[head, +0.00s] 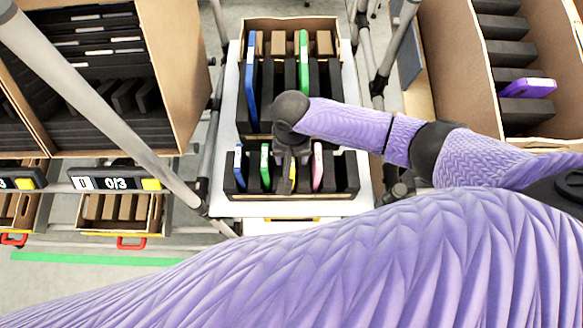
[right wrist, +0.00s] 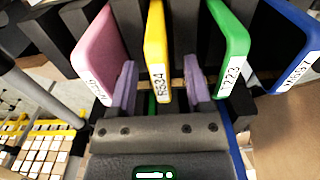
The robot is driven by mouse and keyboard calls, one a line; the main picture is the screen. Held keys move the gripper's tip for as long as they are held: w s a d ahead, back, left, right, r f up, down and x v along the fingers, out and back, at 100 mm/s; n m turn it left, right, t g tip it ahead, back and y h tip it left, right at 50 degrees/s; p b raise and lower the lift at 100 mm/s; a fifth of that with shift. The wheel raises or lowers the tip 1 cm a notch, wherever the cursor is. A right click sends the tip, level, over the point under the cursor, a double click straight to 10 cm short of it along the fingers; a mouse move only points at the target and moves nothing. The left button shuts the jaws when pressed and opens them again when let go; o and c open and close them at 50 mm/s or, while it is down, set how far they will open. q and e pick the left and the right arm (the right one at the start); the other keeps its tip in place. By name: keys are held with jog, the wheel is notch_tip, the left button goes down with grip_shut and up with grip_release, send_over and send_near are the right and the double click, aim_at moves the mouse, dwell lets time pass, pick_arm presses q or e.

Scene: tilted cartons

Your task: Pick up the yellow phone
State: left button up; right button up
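The yellow phone (head: 292,174) stands upright in a slot of the front carton (head: 350,190), between a green phone (head: 265,164) and a pink phone (head: 317,165). My right gripper (head: 286,160) is over it from above and hides part of it. In the right wrist view the yellow phone (right wrist: 157,50) stands between the two purple fingers of the gripper (right wrist: 161,92). The fingers are open, with a visible gap on each side of the phone. My left gripper is not in view.
A blue phone (head: 239,165) stands at the left of the same carton. Behind it, another carton (head: 268,24) holds a blue and a green phone. A carton (head: 570,70) at right holds a purple phone (head: 528,88). Grey poles (head: 398,40) flank the shelf.

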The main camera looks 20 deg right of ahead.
grip_shut()
jog(key=shift+r, duration=0.1)
